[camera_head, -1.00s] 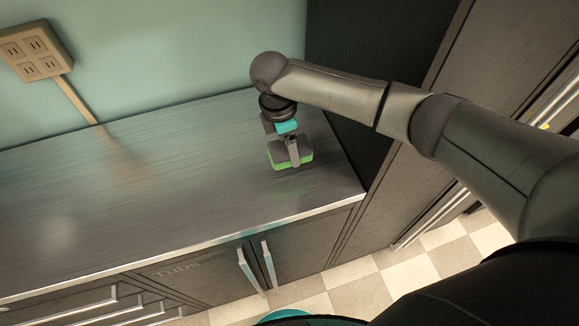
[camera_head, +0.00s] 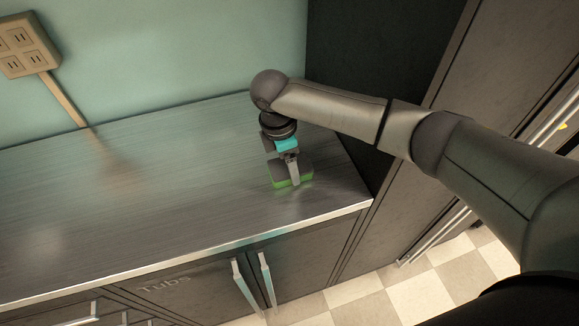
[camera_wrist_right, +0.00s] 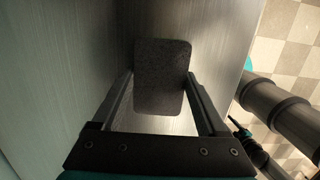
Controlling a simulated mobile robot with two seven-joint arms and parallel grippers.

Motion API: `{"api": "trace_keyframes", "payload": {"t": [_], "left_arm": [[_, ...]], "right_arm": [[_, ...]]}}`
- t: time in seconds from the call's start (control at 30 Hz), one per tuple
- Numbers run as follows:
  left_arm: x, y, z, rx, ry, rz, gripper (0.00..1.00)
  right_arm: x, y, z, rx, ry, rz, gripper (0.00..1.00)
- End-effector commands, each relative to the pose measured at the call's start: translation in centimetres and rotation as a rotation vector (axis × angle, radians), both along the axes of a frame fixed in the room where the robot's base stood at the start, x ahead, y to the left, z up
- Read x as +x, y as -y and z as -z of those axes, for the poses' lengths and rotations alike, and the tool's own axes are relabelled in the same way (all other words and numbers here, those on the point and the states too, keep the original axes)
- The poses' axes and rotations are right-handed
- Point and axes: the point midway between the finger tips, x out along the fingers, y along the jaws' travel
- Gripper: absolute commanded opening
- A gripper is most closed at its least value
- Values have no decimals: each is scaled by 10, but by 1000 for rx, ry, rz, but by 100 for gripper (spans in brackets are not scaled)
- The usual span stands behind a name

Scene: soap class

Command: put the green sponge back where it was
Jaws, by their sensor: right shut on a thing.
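The green sponge (camera_head: 281,182) has a dark grey top and a green lower layer. It is at the right part of the metal counter in the head view, just below my right gripper (camera_head: 294,178). In the right wrist view its dark grey face (camera_wrist_right: 162,76) sits between the two fingers of my right gripper (camera_wrist_right: 162,85), which is shut on it. I cannot tell whether the sponge's underside touches the counter.
The counter (camera_head: 130,190) is bare to the left of the sponge. A dark tall panel (camera_head: 375,60) stands close on the right. A wall outlet (camera_head: 22,45) is at the upper left. Cabinet doors with metal handles (camera_head: 246,284) are below the counter's front edge.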

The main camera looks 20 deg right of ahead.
Motion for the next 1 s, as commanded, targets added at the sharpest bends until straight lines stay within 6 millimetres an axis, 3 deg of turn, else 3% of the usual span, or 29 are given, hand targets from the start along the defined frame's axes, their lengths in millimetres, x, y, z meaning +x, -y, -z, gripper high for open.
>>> {"api": "trace_keyframes", "payload": {"t": [0.33, 0.37, 0.53, 1.0], "left_arm": [[0, 1, -1, -1, 1, 0, 50], [0, 1, -1, -1, 1, -1, 50], [1, 1, -1, -1, 1, -1, 50], [1, 1, -6, -1, 1, -2, 50]], "right_arm": [[0, 0, 2, 1, 0, -1, 24], [0, 0, 2, 1, 1, -1, 79], [0, 0, 2, 1, 1, -1, 99], [0, 0, -6, 0, 0, 0, 100]]}}
